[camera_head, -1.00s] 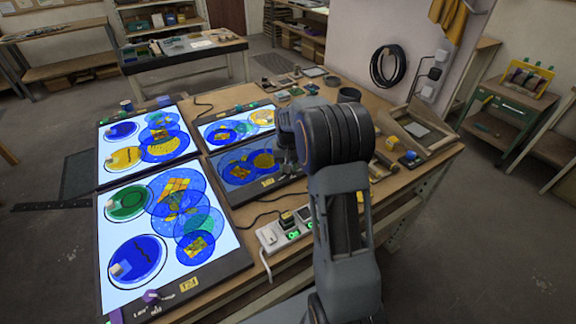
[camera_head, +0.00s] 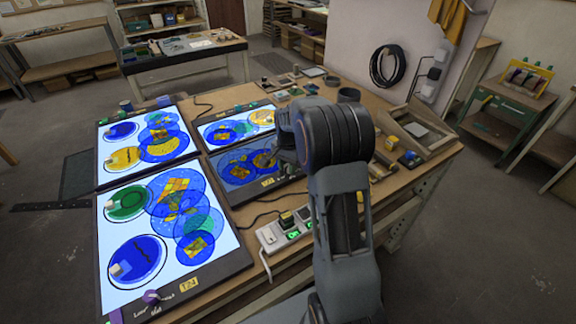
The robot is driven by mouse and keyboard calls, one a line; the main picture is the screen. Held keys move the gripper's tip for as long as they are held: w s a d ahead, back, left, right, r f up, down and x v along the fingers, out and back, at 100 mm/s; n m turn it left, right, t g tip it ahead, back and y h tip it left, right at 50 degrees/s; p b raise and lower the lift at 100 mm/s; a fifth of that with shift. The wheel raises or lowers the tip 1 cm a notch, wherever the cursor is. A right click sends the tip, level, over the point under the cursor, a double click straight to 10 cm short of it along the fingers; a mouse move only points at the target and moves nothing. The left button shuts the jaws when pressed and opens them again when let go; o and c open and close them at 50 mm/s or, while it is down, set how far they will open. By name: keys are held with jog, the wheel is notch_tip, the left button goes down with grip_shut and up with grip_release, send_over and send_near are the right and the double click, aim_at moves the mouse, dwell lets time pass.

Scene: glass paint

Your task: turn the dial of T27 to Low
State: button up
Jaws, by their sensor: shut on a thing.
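A dim light panel (camera_head: 228,171) with blue and orange glass discs lies in the middle of the bench, less bright than the other panels. The yellow tag (camera_head: 267,182) on its front edge is too small to read; I take it for T27. My gripper (camera_head: 284,160) points down at this panel's right end, partly hidden behind my wrist. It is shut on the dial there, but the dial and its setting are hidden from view.
Brighter panels lie around it: one tagged T24 (camera_head: 189,284) with a purple dial (camera_head: 152,297), one behind that (camera_head: 111,155), and one at the back (camera_head: 208,124). A power strip (camera_head: 268,238) and cables lie in front. Tools and a wooden tray (camera_head: 441,142) are at right.

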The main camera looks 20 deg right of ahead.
jog(key=shift+r, duration=0.1)
dwell(0.3)
jog(key=o, duration=0.9)
jog(key=shift+o, duration=0.2)
notch_tip(320, 180, up, 14)
dwell(0.6)
